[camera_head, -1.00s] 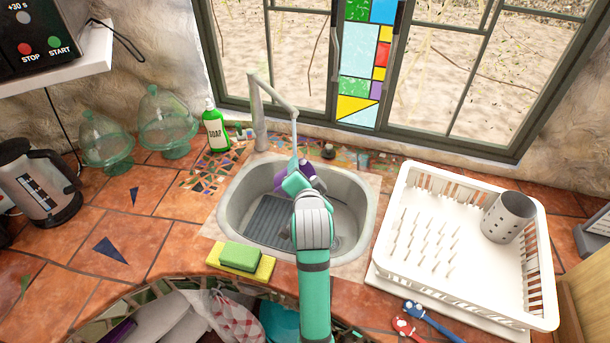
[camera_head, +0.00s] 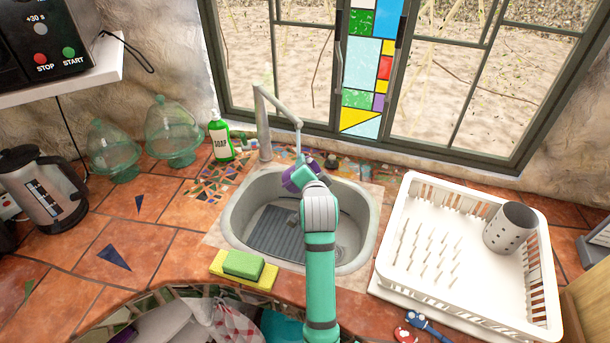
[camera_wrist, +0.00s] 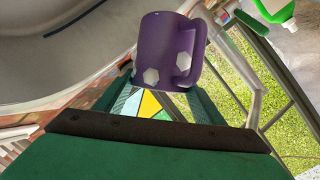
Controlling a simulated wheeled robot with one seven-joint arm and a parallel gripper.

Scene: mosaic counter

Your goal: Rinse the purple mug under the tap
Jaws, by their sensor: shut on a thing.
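The purple mug (camera_head: 288,181) is over the back of the sink basin, close below the end of the tap (camera_head: 262,125). My gripper (camera_head: 302,177) is shut on it; my forearm and wrist hide part of it in the head view. In the wrist view the purple mug (camera_wrist: 168,48) shows its side with pale hexagon spots and its handle to the right, between the fingertips of my gripper (camera_wrist: 166,88). A pale streak hangs from the spout toward the mug; I cannot tell clearly whether it is running water. The mug's inside is hidden.
The grey sink (camera_head: 238,215) is set in a tiled counter. A green soap bottle (camera_head: 221,138) stands left of the tap. A sponge (camera_head: 243,265) lies at the front left edge. A white dish rack (camera_head: 393,245) stands at the right, and the window is close behind the tap.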

